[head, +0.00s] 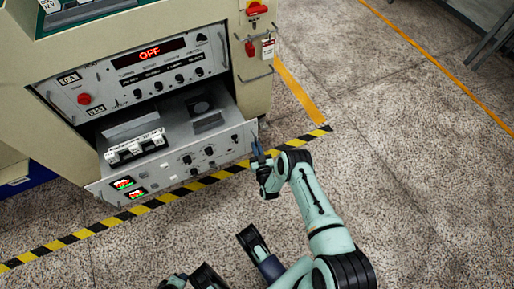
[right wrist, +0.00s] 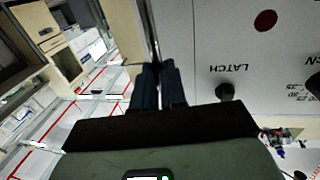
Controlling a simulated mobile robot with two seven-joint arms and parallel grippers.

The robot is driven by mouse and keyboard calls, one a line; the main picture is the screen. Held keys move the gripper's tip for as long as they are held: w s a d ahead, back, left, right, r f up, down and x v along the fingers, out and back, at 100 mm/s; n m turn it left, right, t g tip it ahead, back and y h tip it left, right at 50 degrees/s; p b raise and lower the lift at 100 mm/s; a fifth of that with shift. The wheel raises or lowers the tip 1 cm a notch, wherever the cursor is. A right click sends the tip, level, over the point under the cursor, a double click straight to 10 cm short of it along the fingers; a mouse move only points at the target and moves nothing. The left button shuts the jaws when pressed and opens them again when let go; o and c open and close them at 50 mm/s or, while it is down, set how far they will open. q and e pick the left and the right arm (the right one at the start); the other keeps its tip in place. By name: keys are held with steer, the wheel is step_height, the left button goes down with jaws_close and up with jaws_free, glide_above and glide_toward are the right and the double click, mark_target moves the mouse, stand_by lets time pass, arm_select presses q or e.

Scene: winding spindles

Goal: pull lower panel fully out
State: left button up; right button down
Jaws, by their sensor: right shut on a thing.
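The lower panel (head: 170,172) is a grey drawer front with knobs and two small lit displays. It stands out from the cabinet, with its tray and components exposed behind it. My right gripper (head: 257,149) is at the panel's right end, shut on the handle there. The fingers hide most of the handle. My left gripper does not show clearly; only dark and green arm parts show at the bottom edge.
The upper panel (head: 130,72) reads "OFF" and sits flush in the beige cabinet (head: 245,75). A red switch and a hanging tag are on the cabinet's right side. Yellow-black floor tape (head: 205,180) runs below the panel. The speckled floor (head: 420,170) at right is clear.

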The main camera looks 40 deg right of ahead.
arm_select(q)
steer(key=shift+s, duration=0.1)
arm_select(e)
steer(key=shift+s+a+f, duration=0.1)
steer(key=shift+s+f, duration=0.05)
steer(key=c, duration=1.2)
jaws_free()
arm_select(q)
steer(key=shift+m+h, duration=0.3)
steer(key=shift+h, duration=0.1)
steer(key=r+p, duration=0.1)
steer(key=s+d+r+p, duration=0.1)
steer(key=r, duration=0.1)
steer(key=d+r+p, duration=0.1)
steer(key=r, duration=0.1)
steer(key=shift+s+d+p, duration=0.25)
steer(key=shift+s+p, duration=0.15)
arm_select(e)
steer(key=v, duration=1.3)
steer(key=shift+s, duration=0.15)
